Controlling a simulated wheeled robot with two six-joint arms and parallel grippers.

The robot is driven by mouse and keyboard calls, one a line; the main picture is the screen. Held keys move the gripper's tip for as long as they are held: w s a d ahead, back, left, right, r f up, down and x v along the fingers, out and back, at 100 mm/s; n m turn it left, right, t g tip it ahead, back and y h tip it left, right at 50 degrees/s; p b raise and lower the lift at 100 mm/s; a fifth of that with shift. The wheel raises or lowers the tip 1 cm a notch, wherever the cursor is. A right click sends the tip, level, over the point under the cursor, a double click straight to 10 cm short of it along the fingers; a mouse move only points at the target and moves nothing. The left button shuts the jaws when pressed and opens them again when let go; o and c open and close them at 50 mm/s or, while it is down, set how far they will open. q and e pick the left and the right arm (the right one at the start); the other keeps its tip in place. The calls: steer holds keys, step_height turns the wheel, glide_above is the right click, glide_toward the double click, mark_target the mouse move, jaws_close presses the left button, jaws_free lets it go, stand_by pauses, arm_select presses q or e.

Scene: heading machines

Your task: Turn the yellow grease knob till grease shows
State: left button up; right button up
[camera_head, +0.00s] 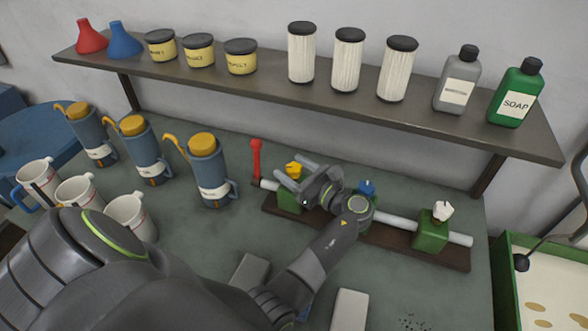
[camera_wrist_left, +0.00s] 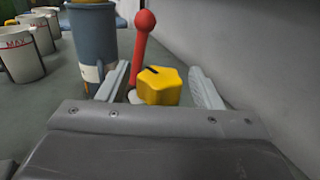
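The yellow grease knob (camera_head: 293,169) sits on a green block (camera_head: 290,198) at the left end of a pipe assembly on a dark board. It is star-shaped with a dark slot on top in the left wrist view (camera_wrist_left: 158,86). My left gripper (camera_head: 292,172) is open, with one finger on each side of the knob; I cannot tell if they touch it. A blue knob (camera_head: 366,187) and a white knob (camera_head: 443,210) stand farther right on the same pipe. No grease is visible. My right gripper is not in view.
A red-handled lever (camera_head: 256,158) stands just left of the yellow knob. Blue cans (camera_head: 208,172) and white cups (camera_head: 130,214) stand to the left. A shelf (camera_head: 300,92) with tubs, filters and bottles overhangs the back. A green tray (camera_head: 508,285) is at right.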

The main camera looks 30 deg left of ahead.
mark_target(294, 167)
arm_select(q)
step_height(294, 167, up, 10)
steer(key=shift+b, duration=0.65)
steer(key=shift+c, duration=0.2)
